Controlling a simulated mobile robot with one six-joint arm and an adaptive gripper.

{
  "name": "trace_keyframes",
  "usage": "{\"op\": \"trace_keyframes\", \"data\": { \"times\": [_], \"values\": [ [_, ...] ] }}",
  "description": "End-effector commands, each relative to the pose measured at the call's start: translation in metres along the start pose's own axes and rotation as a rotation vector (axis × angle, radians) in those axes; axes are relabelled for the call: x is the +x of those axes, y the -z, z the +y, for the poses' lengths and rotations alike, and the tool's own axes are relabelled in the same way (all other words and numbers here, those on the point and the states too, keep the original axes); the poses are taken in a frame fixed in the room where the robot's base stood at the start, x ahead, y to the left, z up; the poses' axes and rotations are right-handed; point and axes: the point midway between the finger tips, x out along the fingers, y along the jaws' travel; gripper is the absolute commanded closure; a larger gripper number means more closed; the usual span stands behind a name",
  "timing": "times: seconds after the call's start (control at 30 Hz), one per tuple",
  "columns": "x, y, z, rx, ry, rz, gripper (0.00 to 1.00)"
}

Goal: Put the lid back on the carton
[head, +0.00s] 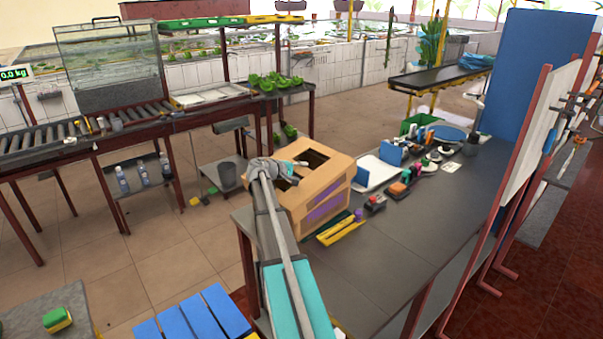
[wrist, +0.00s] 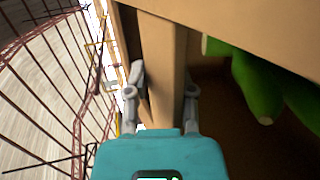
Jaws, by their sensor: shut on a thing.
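The brown carton (head: 308,216) stands on the near left end of the dark bench, with purple print on its side. Its tan lid (head: 335,165), with a large dark opening in the top, is over the carton; I cannot tell whether it sits fully down. My gripper (head: 292,171) is at the left side of that opening. In the wrist view my gripper (wrist: 163,88) has one finger on each side of a cardboard strip of the lid (wrist: 164,62) and is shut on it. Green produce (wrist: 262,82) shows inside the carton. The gripped edge is partly hidden in the head view.
The bench (head: 415,235) is bare in front. A yellow tool (head: 340,230) lies close beside the carton. A tall blue panel (head: 540,70) and white board (head: 540,135) stand at the right.

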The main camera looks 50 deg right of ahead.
Motion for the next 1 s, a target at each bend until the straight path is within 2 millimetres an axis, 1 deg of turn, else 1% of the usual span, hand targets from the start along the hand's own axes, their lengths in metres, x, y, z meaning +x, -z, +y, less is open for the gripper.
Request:
{"op": "trace_keyframes", "data": {
  "times": [0.03,0.07,0.1,0.17,0.2,0.23,0.67,0.83,1.0],
  "values": [
    [0.001,-0.006,-0.005,0.009,0.019,-0.014,1.00],
    [0.001,-0.006,-0.005,0.009,0.019,-0.014,1.00],
    [0.002,-0.007,-0.005,0.010,0.020,-0.015,0.64],
    [0.002,-0.007,-0.005,0.010,0.020,-0.014,0.53],
    [0.002,-0.007,-0.005,0.010,0.020,-0.013,0.46],
    [0.001,-0.007,-0.004,0.010,0.019,-0.013,0.42],
    [-0.002,-0.005,-0.002,0.007,0.015,-0.009,0.42],
    [-0.013,-0.005,-0.001,0.007,0.014,-0.008,0.42],
    [-0.034,-0.005,0.000,0.006,0.014,-0.007,0.42]
  ]
}}
